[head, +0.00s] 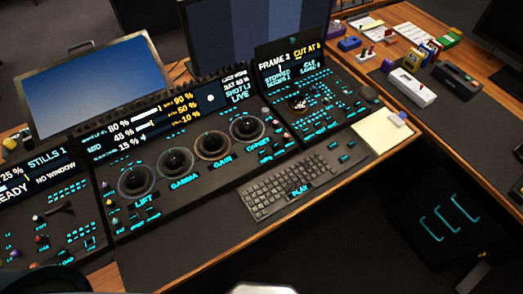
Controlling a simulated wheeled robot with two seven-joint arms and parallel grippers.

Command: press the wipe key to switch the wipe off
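The trackball panel (190,200) stands in the middle of the desk. It has a row of several dark trackballs in rings, labelled LIFT, GAMMA, GAIN and OFFSET. Small lit keys lie below and right of the rings. The panel's display (140,125) shows percentages, a yellow column and the word LIVE at its right end. I cannot pick out a key marked wipe; the small key labels are too small to read. Neither of my grippers can be made out in the head view.
A left panel (45,215) shows STILLS 1 and NO WINDOW. A right panel (310,100) shows FRAME 3 and CUT AT 6. A keyboard (290,186) and a notepad (382,132) lie in front. Monitors (90,88) stand behind. Small boxes (409,88) sit on the right-hand desk.

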